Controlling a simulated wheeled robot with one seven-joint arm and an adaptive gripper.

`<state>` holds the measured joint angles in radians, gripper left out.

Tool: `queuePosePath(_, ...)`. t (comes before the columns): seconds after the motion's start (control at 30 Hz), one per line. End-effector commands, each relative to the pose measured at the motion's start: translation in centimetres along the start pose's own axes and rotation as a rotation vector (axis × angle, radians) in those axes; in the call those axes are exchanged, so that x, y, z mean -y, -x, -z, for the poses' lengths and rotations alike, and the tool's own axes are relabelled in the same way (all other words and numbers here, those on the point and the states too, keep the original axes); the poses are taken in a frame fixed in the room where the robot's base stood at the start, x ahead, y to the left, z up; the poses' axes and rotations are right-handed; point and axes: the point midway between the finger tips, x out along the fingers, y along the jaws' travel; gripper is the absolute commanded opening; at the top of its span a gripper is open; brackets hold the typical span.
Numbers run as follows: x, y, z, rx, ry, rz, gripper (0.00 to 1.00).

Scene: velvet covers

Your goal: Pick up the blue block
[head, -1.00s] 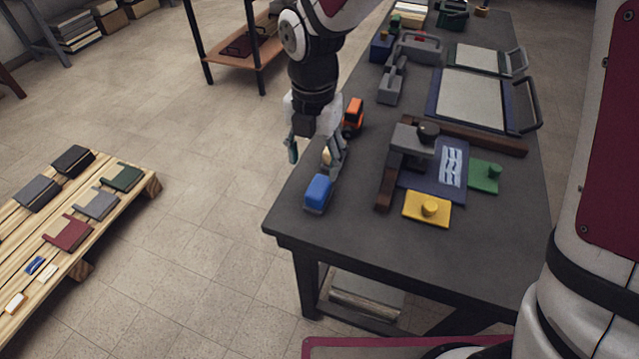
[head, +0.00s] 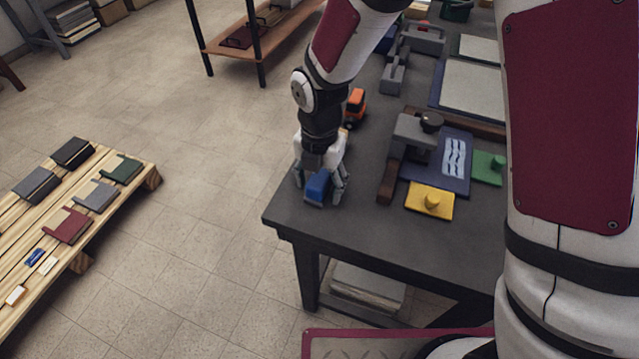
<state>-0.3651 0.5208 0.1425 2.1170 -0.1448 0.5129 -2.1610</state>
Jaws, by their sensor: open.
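The blue block (head: 318,187) lies near the left front corner of the dark table (head: 345,240), with a greyish part along its lower edge. My gripper (head: 320,192) points down over it, fingers open. One finger is at the block's left and one at its right. The upper back of the block is hidden by my gripper. I cannot tell whether the fingers touch it.
An orange toy vehicle (head: 355,105) stands behind my gripper. To the right are a grey press-like device (head: 415,135), a yellow plate with a knob (head: 430,202) and a green one (head: 488,167). The table front is clear. A wooden pallet (head: 140,185) stands at left.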

Motion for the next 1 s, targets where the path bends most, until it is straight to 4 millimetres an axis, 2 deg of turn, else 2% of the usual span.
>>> queuePosePath(0.1, 0.0, 0.0, 0.0, 0.000, 0.000, 0.000, 0.61)
queuePosePath(0.13, 0.0, 0.0, 0.0, 0.000, 0.000, 0.000, 0.56)
queuePosePath(0.37, 0.0, 0.0, 0.0, 0.000, 0.000, 0.000, 0.05)
queuePosePath(0.77, -0.1, 0.5, 0.0, 0.001, 0.001, -0.002, 0.05)
queuePosePath(1.0, -0.1, 2.9, -0.1, 0.003, 0.001, -0.003, 0.05)
